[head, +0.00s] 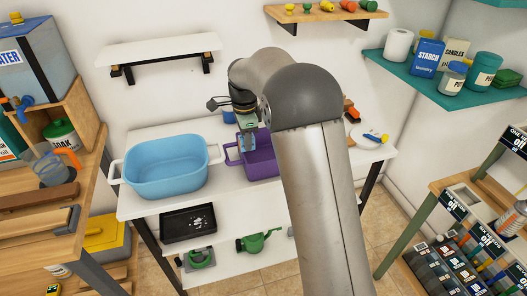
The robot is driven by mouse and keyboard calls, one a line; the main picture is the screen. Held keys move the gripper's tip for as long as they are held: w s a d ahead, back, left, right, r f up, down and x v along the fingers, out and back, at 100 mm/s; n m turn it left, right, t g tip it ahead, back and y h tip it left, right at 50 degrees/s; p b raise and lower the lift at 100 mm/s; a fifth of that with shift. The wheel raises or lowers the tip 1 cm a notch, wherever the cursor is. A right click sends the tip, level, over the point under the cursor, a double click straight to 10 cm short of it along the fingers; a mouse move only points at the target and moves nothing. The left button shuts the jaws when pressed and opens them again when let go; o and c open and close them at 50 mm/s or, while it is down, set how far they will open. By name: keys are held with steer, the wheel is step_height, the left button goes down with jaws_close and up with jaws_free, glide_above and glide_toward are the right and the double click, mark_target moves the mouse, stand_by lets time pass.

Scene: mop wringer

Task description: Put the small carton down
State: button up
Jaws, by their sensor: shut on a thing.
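My gripper (247,129) points down over the left part of the purple basket (262,166) on the white table, and my arm hides part of that basket. The gripper is shut on the small carton (249,143), a small blue and pale box that shows only in part below the fingers. The carton is upright at the basket's opening. I cannot tell whether it touches the basket.
A light-blue tub (167,168) stands left of the basket on the white table (228,188). A white plate (371,137) with a blue-handled tool lies at the right. An empty white wall shelf (160,50) hangs above left. A lower shelf holds a black tray (188,223) and green watering can (259,241).

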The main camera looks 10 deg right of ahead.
steer(key=w+d+f, duration=0.1)
steer(key=f, duration=0.1)
steer(key=w+d+f, duration=0.1)
steer(key=d+f, duration=0.1)
steer(key=w+d+f, duration=0.1)
steer(key=d+f, duration=0.1)
steer(key=shift+w+p, duration=0.2)
steer(key=shift+p, duration=0.2)
steer(key=shift+w+d+f, duration=0.1)
steer(key=shift+f, duration=0.85)
steer(key=shift+w+d+f, duration=0.1)
steer(key=shift+f, duration=0.8)
steer(key=shift+f, duration=0.2)
steer(key=o, duration=1)
